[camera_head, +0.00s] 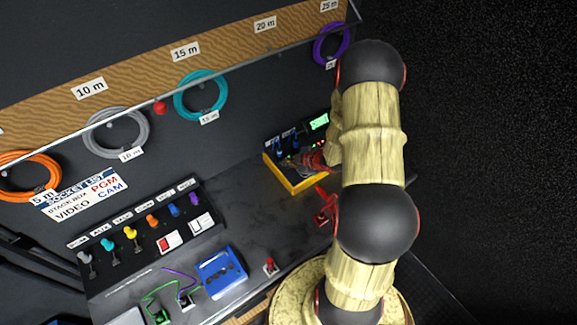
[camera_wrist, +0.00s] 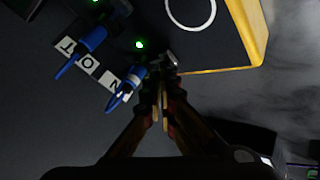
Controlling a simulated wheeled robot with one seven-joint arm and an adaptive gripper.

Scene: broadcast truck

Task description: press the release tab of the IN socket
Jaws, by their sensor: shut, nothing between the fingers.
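A yellow-sided box with a dark top (camera_head: 293,182) sits on the bench in the head view, with two blue plugs standing at its back. In the wrist view, one blue plug (camera_wrist: 83,48) is at upper left and another (camera_wrist: 127,86) is beside my fingers. White label tiles (camera_wrist: 107,80) lie by the plugs, partly covered; I cannot read IN clearly. A small grey metal piece (camera_wrist: 170,60) shows just beyond my fingertips; I cannot tell whether they touch it. My gripper (camera_wrist: 163,82) is shut and empty, over the box's top in the head view (camera_head: 311,160).
A green-lit display (camera_head: 319,122) stands behind the box. A red fixture (camera_head: 324,207) is close below my gripper. A switch panel (camera_head: 145,230) and a blue box (camera_head: 220,271) are to the left. Coiled cables hang on the wall. The bench middle is clear.

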